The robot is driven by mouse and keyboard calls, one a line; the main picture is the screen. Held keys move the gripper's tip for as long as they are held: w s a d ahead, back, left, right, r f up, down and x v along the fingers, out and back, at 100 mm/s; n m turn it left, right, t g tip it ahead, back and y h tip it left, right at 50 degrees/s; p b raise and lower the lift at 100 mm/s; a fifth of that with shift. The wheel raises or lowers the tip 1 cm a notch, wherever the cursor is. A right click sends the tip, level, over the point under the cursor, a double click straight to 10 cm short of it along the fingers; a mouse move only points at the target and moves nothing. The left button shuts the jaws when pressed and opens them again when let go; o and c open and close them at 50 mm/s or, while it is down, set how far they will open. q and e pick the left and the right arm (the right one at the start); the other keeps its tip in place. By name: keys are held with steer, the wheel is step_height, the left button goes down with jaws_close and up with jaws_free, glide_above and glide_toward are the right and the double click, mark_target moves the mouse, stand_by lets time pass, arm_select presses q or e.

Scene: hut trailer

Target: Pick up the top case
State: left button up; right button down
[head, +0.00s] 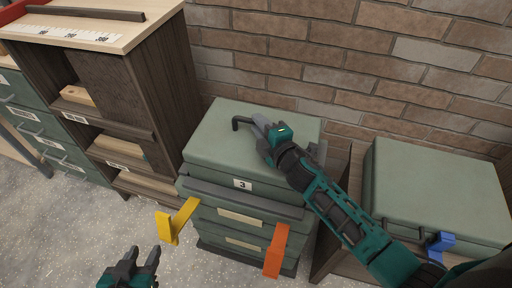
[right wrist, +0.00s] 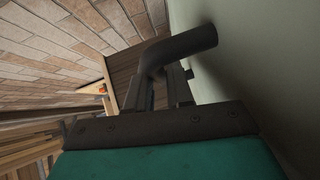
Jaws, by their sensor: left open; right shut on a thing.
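The top case (head: 222,142) is a grey-green box with a "3" label on its front, lying on a stack of similar cases (head: 235,222). A bent dark handle (head: 241,122) stands on its lid. My right gripper (head: 259,127) is shut on this handle; the right wrist view shows the handle (right wrist: 187,44) between the fingers (right wrist: 160,92), beside the pale green lid surface. Whether the case is lifted off the one below cannot be told. My left gripper (head: 140,262) is open and empty, low in front of the stack.
A yellow bracket (head: 167,228) and an orange bracket (head: 276,252) stick out at the stack's front. A wooden shelf unit (head: 140,95) stands close on the left. Another green case (head: 435,190) with a blue piece (head: 438,243) is on the right. A brick wall (head: 330,60) is behind.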

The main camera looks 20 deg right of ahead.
stand_by(0.7)
steer(key=shift+r, duration=0.25)
